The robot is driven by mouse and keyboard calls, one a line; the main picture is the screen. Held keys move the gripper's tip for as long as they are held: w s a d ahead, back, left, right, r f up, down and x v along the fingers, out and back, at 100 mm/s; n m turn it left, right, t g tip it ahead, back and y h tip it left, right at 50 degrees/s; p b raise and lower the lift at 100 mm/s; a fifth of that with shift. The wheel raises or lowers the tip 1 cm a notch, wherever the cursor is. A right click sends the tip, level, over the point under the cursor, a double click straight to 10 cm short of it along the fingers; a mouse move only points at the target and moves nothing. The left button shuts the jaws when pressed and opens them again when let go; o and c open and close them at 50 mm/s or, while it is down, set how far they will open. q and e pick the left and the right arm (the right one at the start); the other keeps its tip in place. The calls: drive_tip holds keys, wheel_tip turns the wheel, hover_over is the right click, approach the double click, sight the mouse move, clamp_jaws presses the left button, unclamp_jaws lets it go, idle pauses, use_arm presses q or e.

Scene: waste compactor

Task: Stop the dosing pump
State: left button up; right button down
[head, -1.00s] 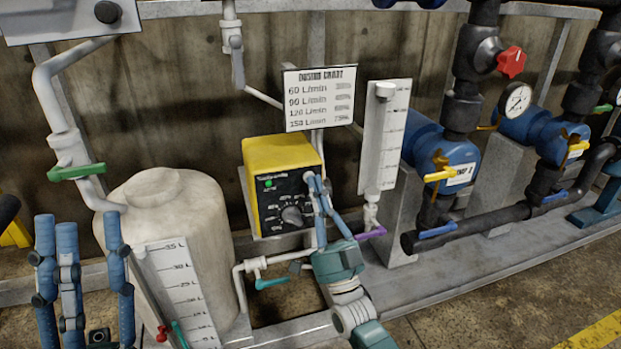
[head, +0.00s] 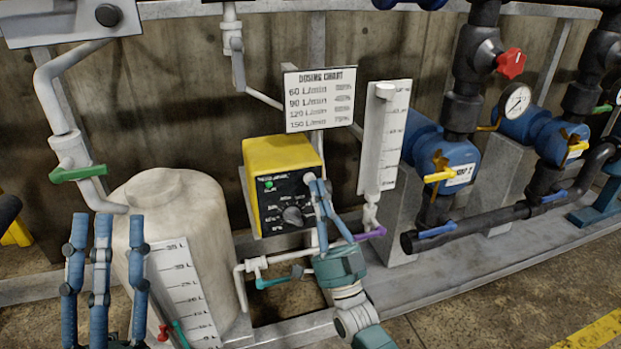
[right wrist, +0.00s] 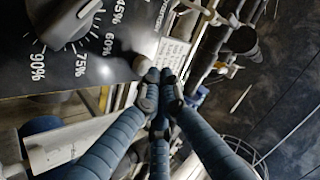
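The dosing pump (head: 283,155) is a yellow box with a black front panel. A green lamp (head: 268,184) glows at the panel's upper left, and a dark round knob (head: 292,215) sits lower down. In the right wrist view the knob (right wrist: 62,18) is large at the upper left, beside percent marks. My right gripper (head: 315,182) is in front of the panel's right side, to the right of the knob. Its fingertips meet in the right wrist view (right wrist: 160,76), with nothing visible between them. My left gripper (head: 105,222) is at the lower left, fingers spread and empty, before the white tank.
A white tank (head: 165,205) with a litre scale stands left of the pump. A dosing chart (head: 320,98) hangs above it. A clear-scaled gauge column (head: 385,135) and a purple-handled valve (head: 370,234) are close on the right. Blue pumps (head: 455,160) and black pipes stand further right.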

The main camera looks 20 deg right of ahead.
use_arm(q)
drive_tip(key=w+f+g+y+p, duration=0.2)
drive_tip(key=w+f+g, duration=0.5)
drive_tip(key=f, duration=0.5)
drive_tip(key=shift+w+d+f+y+p, duration=0.15)
drive_tip(key=shift+d+f+y+p, duration=0.15)
drive_tip(key=shift+f+y, duration=0.1)
use_arm(e)
drive_tip(key=shift+s+d, duration=0.1)
drive_tip(key=shift+s, duration=2.65)
